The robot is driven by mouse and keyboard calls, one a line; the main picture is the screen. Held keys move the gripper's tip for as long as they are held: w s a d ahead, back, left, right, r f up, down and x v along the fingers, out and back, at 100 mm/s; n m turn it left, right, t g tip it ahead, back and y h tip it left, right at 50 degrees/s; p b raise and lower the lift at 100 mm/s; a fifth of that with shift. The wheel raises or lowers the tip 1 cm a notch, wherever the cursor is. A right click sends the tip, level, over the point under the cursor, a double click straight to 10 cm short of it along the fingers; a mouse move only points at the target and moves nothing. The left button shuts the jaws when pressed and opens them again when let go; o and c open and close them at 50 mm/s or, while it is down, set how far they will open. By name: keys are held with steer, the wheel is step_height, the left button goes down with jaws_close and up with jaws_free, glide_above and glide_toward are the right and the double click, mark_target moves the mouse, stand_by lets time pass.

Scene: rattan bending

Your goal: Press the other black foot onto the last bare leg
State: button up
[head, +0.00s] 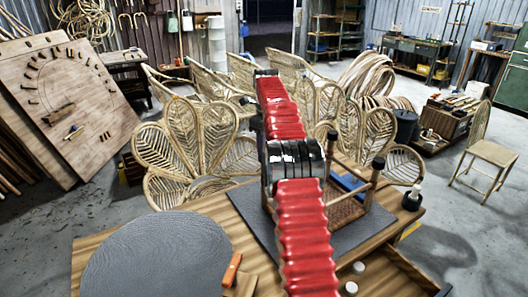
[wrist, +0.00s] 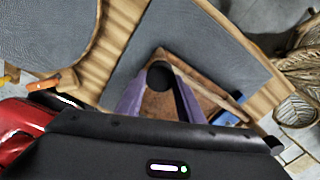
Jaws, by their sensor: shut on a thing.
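An upturned small stool with a woven seat (head: 340,210) lies on a dark grey mat on the workbench, its legs pointing up. Black feet cap two of its legs, one at the right (head: 378,163) and one further back (head: 332,136). In the wrist view my gripper (wrist: 160,80) has its purple fingers closed around a round black foot (wrist: 160,74), above the wooden stool seat (wrist: 158,106). The foot hides what is under it, so I cannot tell whether it touches the leg.
A round grey mat (head: 160,262) fills the bench's left front. An orange-handled tool (head: 232,268) lies beside it. A blue item (head: 348,184) is by the stool. A white-topped bottle (head: 414,190) stands at the bench's right edge. Rattan chairs (head: 200,135) crowd behind.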

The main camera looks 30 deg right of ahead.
steer(key=shift+f, duration=0.15)
steer(key=o, duration=1.2)
